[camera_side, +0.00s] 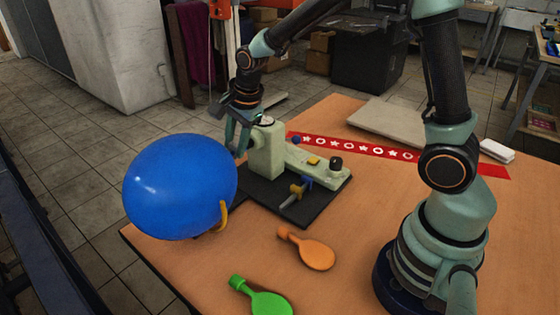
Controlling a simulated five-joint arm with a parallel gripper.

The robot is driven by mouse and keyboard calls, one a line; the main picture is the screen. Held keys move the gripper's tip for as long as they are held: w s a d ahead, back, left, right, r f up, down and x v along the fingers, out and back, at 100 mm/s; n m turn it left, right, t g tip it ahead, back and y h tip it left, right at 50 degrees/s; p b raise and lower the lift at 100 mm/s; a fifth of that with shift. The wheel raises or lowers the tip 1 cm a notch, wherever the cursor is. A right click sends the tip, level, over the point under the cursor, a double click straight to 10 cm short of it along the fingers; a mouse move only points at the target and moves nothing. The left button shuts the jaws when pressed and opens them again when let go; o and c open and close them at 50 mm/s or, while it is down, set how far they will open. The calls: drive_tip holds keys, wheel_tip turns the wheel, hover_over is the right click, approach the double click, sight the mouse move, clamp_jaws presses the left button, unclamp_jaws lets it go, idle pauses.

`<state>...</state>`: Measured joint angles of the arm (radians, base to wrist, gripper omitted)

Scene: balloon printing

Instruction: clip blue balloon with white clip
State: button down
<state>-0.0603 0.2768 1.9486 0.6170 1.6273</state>
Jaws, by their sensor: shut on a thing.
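The large inflated blue balloon (180,187) is at the left, over the table's left edge and beside the pale green machine (267,150). My gripper (238,150) points down between the balloon's right side and the machine. Its jaws are shut at the balloon's edge, where the balloon's neck seems to be; the exact grip is too small to see. A white clip cannot be made out at the balloon. A small white block (497,150) lies at the table's far right; I cannot tell if it is a clip.
A yellow curved piece (222,216) shows at the balloon's lower right. The machine stands on a dark base plate (318,205). An orange flat balloon (318,256) and a green one (270,303) lie in front. A red patterned strip (350,146) and grey board (385,120) lie behind.

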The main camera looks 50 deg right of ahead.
drive_tip(key=shift+w+f, duration=0.15)
drive_tip(key=shift+f, duration=0.25)
idle(0.9)
drive_tip(key=shift+c, duration=2.4)
unclamp_jaws()
drive_tip(key=v, duration=0.9)
drive_tip(key=shift+a, duration=0.1)
